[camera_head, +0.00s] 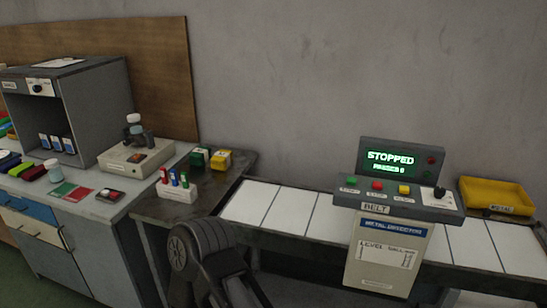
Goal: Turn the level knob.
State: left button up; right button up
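The level knob (440,193) is a small black knob with a white mark. It sits at the right end of the sloped grey control panel (408,203) of the metal detector (384,252), which spans the belt. To its left on the panel are green, red and yellow buttons. The screen (390,160) above reads STOPPED, with a smaller line that seems to read PASSED 0. A label on the detector's front starts with LEVEL; its small print is unreadable.
The belt (259,203) with white plates runs along the wall. A yellow METAL tray (495,196) stands right of the panel. A dark ribbed part rises at bottom centre-left.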

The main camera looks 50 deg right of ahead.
aim_at(439, 191)
jog(key=k+z, duration=0.1)
jog(key=z, duration=1.3)
